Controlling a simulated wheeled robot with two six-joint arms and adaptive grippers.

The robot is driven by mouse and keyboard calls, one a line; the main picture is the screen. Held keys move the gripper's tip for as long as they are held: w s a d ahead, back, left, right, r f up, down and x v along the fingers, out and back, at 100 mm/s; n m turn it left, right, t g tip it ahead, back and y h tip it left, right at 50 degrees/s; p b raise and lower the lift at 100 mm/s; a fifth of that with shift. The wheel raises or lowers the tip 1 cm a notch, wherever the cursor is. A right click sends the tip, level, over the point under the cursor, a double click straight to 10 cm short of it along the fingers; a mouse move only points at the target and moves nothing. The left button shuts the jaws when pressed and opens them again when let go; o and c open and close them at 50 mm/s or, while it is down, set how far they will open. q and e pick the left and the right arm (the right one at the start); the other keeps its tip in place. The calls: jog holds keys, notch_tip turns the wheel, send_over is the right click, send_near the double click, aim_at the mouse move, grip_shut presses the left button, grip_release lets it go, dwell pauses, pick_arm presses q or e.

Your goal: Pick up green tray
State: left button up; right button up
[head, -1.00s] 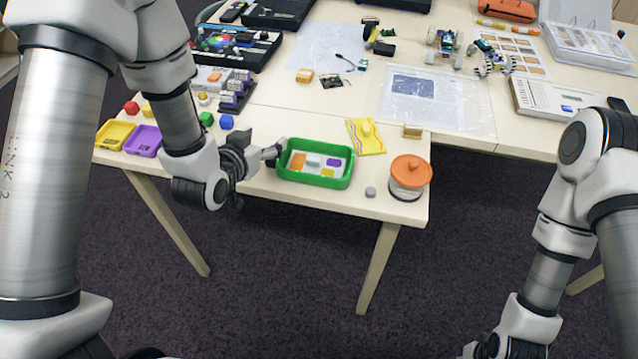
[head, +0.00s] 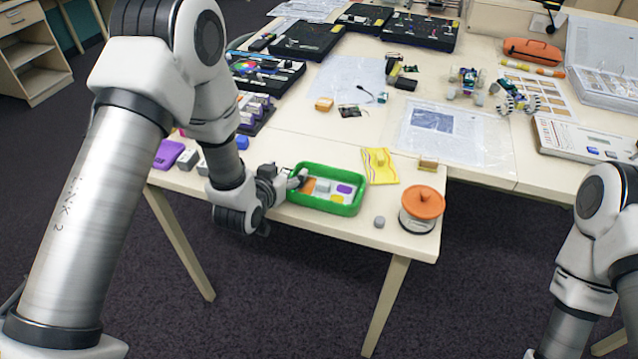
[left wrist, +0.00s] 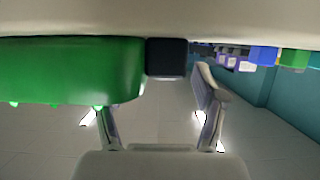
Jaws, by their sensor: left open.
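The green tray (head: 345,208) lies flat near the front edge of the table, with orange, grey, purple and yellow pieces inside. In the left wrist view its green wall (left wrist: 75,72) fills the upper left, close to the camera. My left gripper (head: 298,180) is at the tray's left end and is open; its tips overlap that end in the head view. In the left wrist view its two fingers (left wrist: 161,115) stand apart with nothing seen held between them. Whether a finger touches the tray cannot be told. My right gripper is out of view; only the right arm shows.
An orange-lidded jar (head: 421,208) and a small grey knob (head: 379,222) stand right of the tray. A yellow packet (head: 380,166) lies behind it. A purple tray (head: 168,154) and a blue block (head: 242,142) are to the left. Bare floor lies in front.

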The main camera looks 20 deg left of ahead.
pick_arm(q)
jog(key=shift+w+f, duration=0.1)
jog(key=shift+w, duration=0.05)
grip_shut()
jog(key=shift+r, duration=0.2)
